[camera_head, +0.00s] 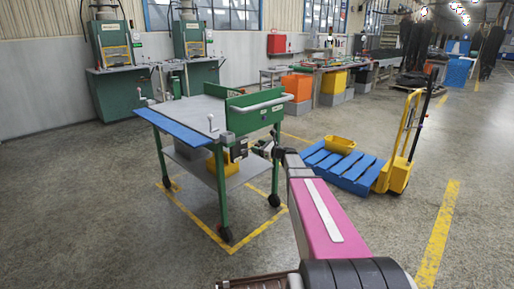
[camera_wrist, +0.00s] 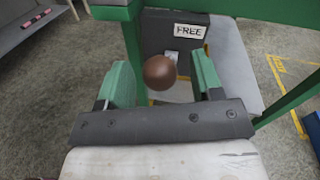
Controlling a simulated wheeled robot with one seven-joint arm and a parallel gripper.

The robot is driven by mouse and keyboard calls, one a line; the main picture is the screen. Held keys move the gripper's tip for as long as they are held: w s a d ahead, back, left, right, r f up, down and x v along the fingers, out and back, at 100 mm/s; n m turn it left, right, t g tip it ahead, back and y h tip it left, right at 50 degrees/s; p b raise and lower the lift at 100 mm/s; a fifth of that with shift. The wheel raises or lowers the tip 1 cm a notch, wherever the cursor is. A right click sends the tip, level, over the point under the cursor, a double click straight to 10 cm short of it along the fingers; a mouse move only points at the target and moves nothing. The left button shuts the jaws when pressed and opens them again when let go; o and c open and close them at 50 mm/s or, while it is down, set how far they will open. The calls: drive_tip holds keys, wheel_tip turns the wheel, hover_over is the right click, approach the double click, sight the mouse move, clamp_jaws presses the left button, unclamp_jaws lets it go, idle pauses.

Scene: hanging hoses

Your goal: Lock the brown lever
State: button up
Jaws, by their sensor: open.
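The brown lever (camera_wrist: 160,72) shows in the wrist view as a round brown knob. It lies between the two green-padded fingers of my gripper (camera_wrist: 163,78), which are apart with a gap on each side of the knob. Behind it is a dark box (camera_wrist: 157,32) with a white label reading FREE (camera_wrist: 189,31). In the head view, the dark box (camera_head: 239,150) sits on the near right side of a green-framed cart (camera_head: 224,190), with my arm reaching to it. The knob is too small or hidden to make out there.
The cart has a blue front edge board (camera_head: 187,124) and a yellow bin (camera_head: 222,163) on its lower shelf. A yellow pallet truck (camera_head: 398,172) and blue pallet (camera_head: 340,168) stand to the right. Open floor lies to the left and front.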

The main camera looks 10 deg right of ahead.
drive_tip(key=shift+w+a, duration=0.35)
